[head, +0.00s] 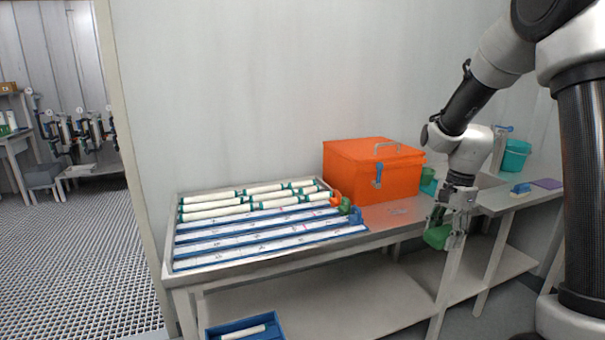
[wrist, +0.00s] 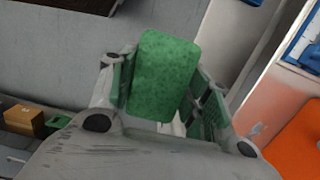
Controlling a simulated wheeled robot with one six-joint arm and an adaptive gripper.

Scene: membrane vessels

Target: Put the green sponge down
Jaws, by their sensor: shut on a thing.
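The green sponge (wrist: 163,76) is a speckled block held between the fingers of my gripper (wrist: 165,95) in the wrist view. In the head view the sponge (head: 437,236) hangs low in my gripper (head: 452,228), which points down in front of the right part of the workbench. The sponge appears clear of any surface, out past the bench's front edge. My gripper is shut on it.
An orange box (head: 372,172) stands at the back of the bench, right of a tray (head: 170,268) of white tubes and blue-edged strips. A side table (head: 497,201) at right bears a blue-and-yellow item (head: 520,189), a purple pad (head: 547,183) and a teal bucket (head: 516,155). A blue bin (head: 215,332) sits low.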

